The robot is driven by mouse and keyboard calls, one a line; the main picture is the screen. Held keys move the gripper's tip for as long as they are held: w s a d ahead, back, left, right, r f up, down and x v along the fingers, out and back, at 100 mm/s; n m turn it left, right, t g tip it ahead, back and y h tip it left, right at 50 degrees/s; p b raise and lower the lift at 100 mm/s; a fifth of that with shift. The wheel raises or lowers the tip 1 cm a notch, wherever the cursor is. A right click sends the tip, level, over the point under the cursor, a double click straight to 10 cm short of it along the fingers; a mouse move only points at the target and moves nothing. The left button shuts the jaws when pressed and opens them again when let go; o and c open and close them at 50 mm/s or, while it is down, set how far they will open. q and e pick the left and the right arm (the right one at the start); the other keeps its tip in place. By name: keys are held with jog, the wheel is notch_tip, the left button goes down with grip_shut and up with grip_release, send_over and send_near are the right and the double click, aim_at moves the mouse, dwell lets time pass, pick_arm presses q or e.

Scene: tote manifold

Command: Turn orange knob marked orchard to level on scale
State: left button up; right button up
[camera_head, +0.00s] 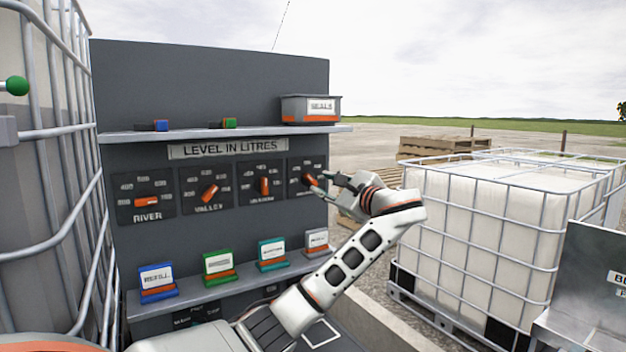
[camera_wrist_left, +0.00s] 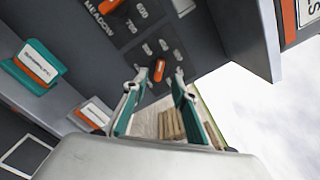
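The grey panel (camera_head: 215,250) headed LEVEL IN LITRES carries a row of orange knobs on dark scale plates. The rightmost knob (camera_head: 309,180) sits at the panel's right edge, and its name is too small to read; the others read RIVER, VALLEY and MEADOW. My left gripper (camera_head: 323,181) is at this rightmost knob, coming from the right. In the left wrist view its two fingers (camera_wrist_left: 158,76) are apart, with the orange knob (camera_wrist_left: 158,70) between their tips. I cannot tell whether they touch it. My right gripper is not in view.
The MEADOW knob (camera_head: 264,186) is close on the left. A shelf (camera_head: 200,134) with a grey box (camera_head: 310,108) juts out above. A lower ledge (camera_head: 215,285) holds several coloured card holders. Caged tanks stand left and right (camera_head: 480,230).

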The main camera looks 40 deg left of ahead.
aim_at(311, 179)
pick_arm(q)
jog(key=p+x, duration=0.1)
jog(key=x, duration=0.4)
jog(key=shift+a, duration=0.35)
grip_shut()
